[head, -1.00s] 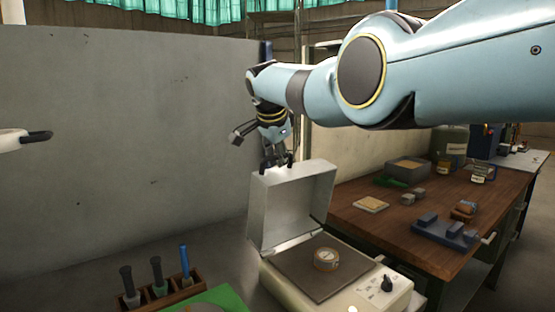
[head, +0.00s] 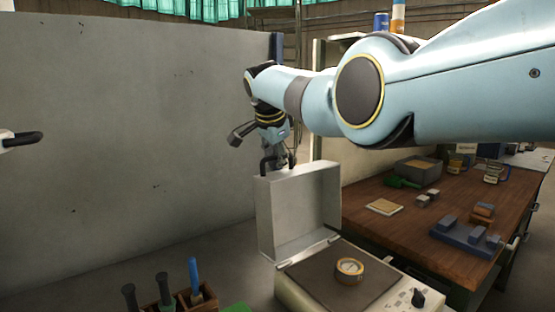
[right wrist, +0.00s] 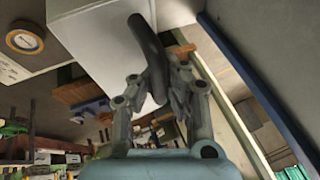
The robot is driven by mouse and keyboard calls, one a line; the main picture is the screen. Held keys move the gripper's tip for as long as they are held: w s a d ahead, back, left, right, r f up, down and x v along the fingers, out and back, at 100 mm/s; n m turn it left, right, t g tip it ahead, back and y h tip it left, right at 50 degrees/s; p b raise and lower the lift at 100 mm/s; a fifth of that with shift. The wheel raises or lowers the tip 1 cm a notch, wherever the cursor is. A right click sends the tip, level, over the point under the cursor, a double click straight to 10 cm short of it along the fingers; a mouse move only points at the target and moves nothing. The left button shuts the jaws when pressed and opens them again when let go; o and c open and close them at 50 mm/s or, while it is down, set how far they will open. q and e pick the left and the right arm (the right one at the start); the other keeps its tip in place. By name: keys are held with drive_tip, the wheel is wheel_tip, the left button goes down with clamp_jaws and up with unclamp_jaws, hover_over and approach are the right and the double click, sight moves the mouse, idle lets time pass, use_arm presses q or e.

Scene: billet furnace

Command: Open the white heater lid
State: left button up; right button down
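The white heater (head: 395,297) stands at the lower middle of the head view. Its white lid (head: 298,211) stands up from the hinge at the plate's far left side. The lid also shows in the right wrist view (right wrist: 88,42). A dark lid handle (right wrist: 146,48) sits on its upper outer edge. My right gripper (head: 277,160) is at this handle; in the right wrist view its fingers (right wrist: 165,88) are closed around the dark bar. A pale part with a dark end shows at the left edge of the head view, perhaps my left gripper (head: 22,139); its fingers cannot be made out.
A wooden rack (head: 207,303) with several handled tools stands at the lower left. A wooden workbench (head: 400,225) with small parts is at the right. A grey partition (head: 130,140) stands behind.

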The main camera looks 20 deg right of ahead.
drive_tip(key=shift+w+r, duration=0.15)
drive_tip(key=shift+r, duration=0.15)
drive_tip(key=c, duration=1.3)
unclamp_jaws()
drive_tip(key=shift+c, duration=0.2)
drive_tip(key=shift+f, duration=0.1)
drive_tip(key=v, duration=1.2)
